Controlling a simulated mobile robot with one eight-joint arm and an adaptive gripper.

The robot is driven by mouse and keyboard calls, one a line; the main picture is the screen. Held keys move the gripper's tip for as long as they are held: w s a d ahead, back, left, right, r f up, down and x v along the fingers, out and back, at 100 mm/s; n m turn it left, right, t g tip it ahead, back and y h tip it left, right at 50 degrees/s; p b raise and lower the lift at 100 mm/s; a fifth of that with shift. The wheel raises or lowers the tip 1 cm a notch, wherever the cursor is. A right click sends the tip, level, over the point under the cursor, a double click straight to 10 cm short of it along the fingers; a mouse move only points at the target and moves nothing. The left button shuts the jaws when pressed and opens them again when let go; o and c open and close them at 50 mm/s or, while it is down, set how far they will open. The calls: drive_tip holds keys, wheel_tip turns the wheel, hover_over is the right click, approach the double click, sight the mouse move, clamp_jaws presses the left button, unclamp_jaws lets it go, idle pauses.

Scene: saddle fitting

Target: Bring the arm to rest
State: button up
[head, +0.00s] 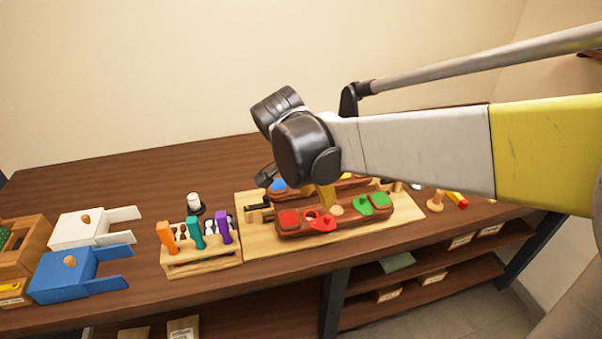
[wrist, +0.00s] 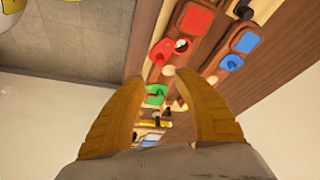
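My gripper (wrist: 158,78) is open in the wrist view, with its two yellow-brown fingers apart and nothing held between them. In the head view my gripper (head: 318,194) hangs above the wooden board (head: 250,240), mostly hidden behind my dark wrist. A front brown bar on the board carries a red block (head: 289,219), a red saddle piece (head: 323,224), a green saddle piece (head: 365,205) and a green block (head: 379,200). A second bar behind it, with a blue block (wrist: 246,41), is partly hidden by my arm in the head view.
A wooden rack (head: 202,262) with orange, teal and purple handled tools stands left of the board. A blue box (head: 62,278) and a white box (head: 80,227) are farther left. A wooden peg (head: 435,202) stands right of the board. The bench's back left is clear.

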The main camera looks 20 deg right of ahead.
drive_tip(key=shift+r, duration=0.1)
drive_tip(key=s+n+t+y, duration=0.4)
drive_tip(key=s+n+t, duration=0.1)
drive_tip(key=s+n, duration=0.7)
drive_tip(key=shift+s+d+r, duration=0.4)
drive_tip(key=shift+s+r, duration=0.05)
drive_tip(key=shift+s, duration=0.35)
